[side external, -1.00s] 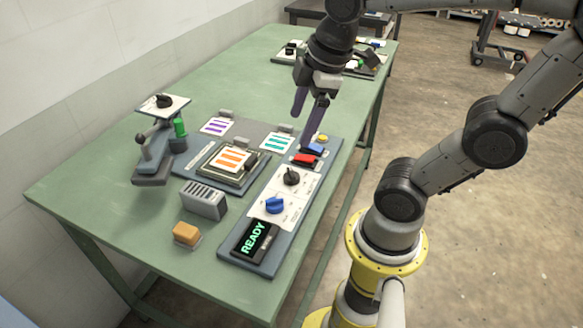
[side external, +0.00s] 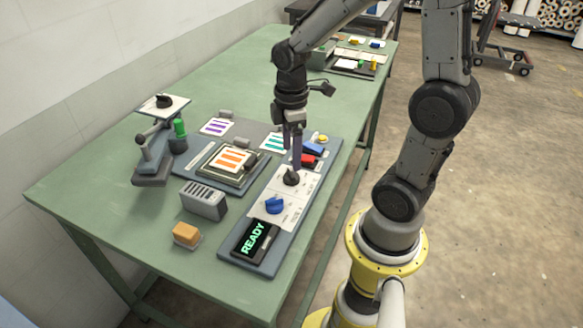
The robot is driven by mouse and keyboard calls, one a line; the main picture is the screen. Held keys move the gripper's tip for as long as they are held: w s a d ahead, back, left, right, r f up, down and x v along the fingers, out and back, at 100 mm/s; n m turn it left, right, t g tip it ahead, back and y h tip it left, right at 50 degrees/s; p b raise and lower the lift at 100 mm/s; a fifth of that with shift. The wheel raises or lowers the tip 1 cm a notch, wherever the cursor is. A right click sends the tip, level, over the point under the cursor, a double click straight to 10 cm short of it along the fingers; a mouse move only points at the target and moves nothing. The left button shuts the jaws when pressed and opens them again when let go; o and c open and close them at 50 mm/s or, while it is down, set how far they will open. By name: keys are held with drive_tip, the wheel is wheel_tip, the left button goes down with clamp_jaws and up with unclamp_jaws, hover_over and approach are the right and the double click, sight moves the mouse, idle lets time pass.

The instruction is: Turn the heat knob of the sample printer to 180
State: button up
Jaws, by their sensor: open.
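The sample printer's control panel (side external: 262,222) lies on the green table with a black knob (side external: 291,179) and, nearer the camera, a blue knob (side external: 274,205). Their labels and pointer settings are too small to read, so I cannot tell which one is the heat knob. A display (side external: 255,239) at the panel's near end reads READY in green. My gripper (side external: 292,160) points down with its jaws open, just above the black knob. Its fingertips partly cover the knob's far side. I cannot tell whether they touch it.
A red (side external: 303,160) and a blue block or button (side external: 313,148) sit beyond the black knob, close to my gripper. A plate with a striped orange card (side external: 230,158) lies left of the panel. A small press with a green part (side external: 180,129) stands further left.

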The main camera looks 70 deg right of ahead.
sight(292, 172)
wheel_tip(292, 172, down, 6)
drive_tip(key=shift+r, duration=0.1)
idle(0.4)
clamp_jaws()
